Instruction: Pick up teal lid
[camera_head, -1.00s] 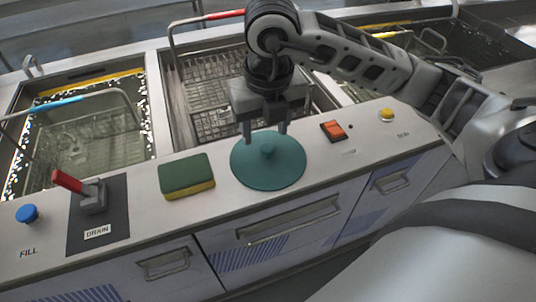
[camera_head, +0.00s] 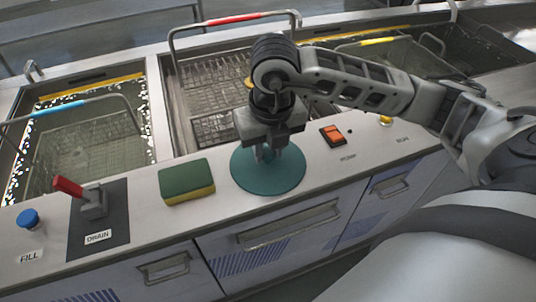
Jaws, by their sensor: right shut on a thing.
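The teal lid (camera_head: 268,180) is a round flat disc lying on the light counter, right of the sponge. My right gripper (camera_head: 266,156) comes down over it from above and is shut on the lid's knob, which the fingers mostly hide. The lid still appears to lie flat on the counter. My left gripper is not in view.
A green and yellow sponge (camera_head: 187,182) lies just left of the lid. An orange switch (camera_head: 333,135) is to its right. A red drain lever (camera_head: 68,186) and blue fill button (camera_head: 28,218) are at left. Tanks with wire baskets (camera_head: 88,135) lie behind.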

